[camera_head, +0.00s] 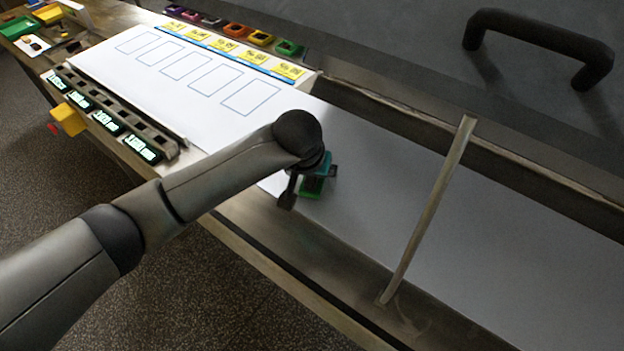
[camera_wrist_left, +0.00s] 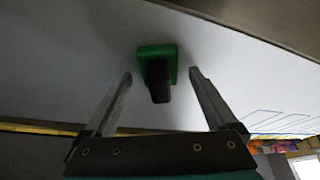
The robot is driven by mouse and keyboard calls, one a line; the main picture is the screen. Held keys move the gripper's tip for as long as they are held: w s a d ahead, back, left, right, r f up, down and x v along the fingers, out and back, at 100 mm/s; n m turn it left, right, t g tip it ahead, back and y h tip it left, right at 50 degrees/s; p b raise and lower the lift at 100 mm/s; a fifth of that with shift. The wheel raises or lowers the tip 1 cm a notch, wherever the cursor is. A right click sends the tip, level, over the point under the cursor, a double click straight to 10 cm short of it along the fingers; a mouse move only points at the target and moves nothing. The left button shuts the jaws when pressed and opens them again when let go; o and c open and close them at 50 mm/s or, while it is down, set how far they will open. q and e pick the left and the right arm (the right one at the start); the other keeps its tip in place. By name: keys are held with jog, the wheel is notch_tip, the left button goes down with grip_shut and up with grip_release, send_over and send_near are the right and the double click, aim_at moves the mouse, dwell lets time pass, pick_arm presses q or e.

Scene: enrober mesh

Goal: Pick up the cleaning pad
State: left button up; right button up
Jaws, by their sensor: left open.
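The cleaning pad (camera_head: 312,192) is a small green block on the white surface, mostly hidden under my left gripper in the head view. In the left wrist view the pad (camera_wrist_left: 158,52) shows a green base with a dark upright handle. My left gripper (camera_head: 310,184) is directly over the pad. Its fingers (camera_wrist_left: 160,76) are apart, one on each side of the pad and handle, with a visible gap on both sides. My right gripper is not in view.
A slanted metal bar (camera_head: 430,212) crosses the white surface to the right. A sheet with outlined boxes (camera_head: 185,68) and yellow labels lies at the upper left. A black handle (camera_head: 540,42) stands at the upper right. Several small coloured trays (camera_head: 236,30) line the back.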

pick_arm(q)
jog(key=shift+c, duration=0.2)
grip_shut()
dwell(0.4)
jog(key=shift+r, duration=0.1)
